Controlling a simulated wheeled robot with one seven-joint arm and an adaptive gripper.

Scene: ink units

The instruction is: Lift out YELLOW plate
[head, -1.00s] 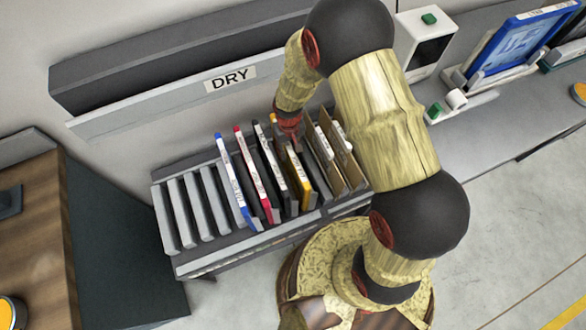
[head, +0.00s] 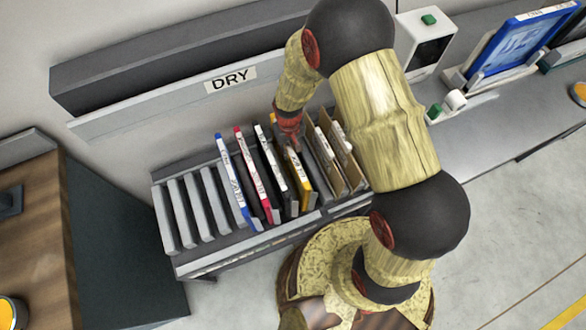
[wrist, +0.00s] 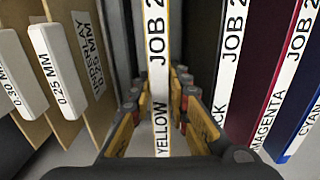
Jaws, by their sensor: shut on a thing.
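The yellow plate (head: 301,176) stands upright in a slot of the rack under the DRY sign. In the wrist view its white edge label, reading YELLOW and JOB 2 (wrist: 157,70), runs between my fingers. My gripper (head: 291,136) reaches down from above onto the plate's upper edge. In the wrist view my gripper (wrist: 158,110) has one finger on each side of the plate and is shut on it. The plate's lower part is hidden in the rack.
Left of it in the head view stand the black (head: 272,162), magenta (head: 254,175) and cyan (head: 237,185) plates. Brown boards (head: 347,160) with white tabs stand to its right. Empty slots (head: 190,208) fill the rack's left end. The DRY unit (head: 170,95) is behind.

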